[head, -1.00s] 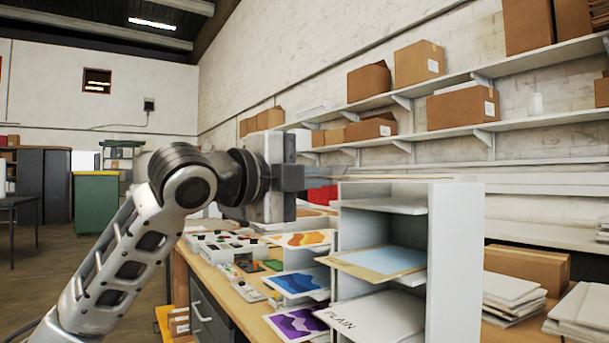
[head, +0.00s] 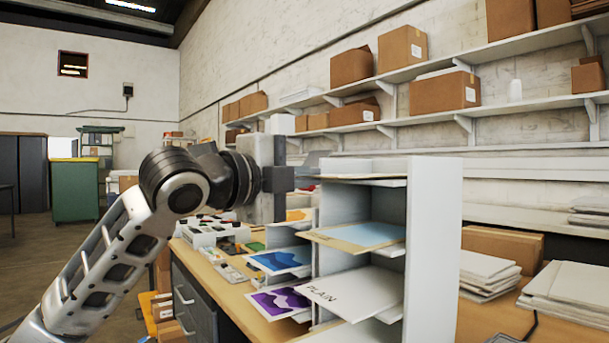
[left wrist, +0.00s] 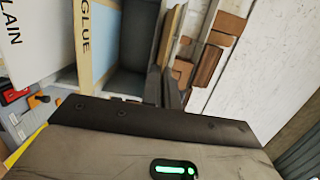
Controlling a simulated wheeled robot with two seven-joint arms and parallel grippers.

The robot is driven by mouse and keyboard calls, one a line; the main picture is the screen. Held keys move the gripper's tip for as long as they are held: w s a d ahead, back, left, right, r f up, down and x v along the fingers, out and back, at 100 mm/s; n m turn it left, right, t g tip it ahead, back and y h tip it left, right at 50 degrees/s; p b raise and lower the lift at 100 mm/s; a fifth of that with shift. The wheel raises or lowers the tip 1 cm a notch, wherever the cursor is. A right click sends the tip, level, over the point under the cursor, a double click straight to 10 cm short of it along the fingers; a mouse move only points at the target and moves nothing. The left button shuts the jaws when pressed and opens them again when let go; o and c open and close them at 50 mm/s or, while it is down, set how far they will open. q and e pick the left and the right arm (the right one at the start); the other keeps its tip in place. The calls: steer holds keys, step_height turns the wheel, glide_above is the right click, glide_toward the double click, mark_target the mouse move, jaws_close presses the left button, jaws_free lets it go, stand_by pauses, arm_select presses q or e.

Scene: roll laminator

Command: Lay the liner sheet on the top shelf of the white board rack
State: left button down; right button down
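The white board rack (head: 434,250) stands on the bench at centre right. Its top shelf (head: 385,182) shows just below the rack's upper edge. A blue-faced board with a tan border (head: 365,235) lies on the shelf below; in the left wrist view it (left wrist: 88,35) is lettered GLUE. A white board lettered PLAIN (head: 355,291) lies lower and also shows in the left wrist view (left wrist: 22,35). My left gripper (head: 308,177) is at the rack's upper left, level with the top shelf. My right gripper is not in view.
Purple (head: 280,302) and blue (head: 282,260) printed sheets sit in a lower holder left of the rack. A cardboard box (head: 502,246) and stacks of white boards (head: 570,290) lie to the right. Wall shelves (head: 480,130) with cartons run behind.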

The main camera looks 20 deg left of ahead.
arm_select(q)
steer(key=shift+s+a, duration=0.1)
steer(key=shift+s, duration=0.1)
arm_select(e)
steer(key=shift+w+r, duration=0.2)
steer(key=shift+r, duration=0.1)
arm_select(q)
steer(key=shift+f, duration=0.1)
steer(key=c, duration=1.6)
jaws_free()
steer(key=b+v, duration=0.3)
steer(key=v, duration=1.3)
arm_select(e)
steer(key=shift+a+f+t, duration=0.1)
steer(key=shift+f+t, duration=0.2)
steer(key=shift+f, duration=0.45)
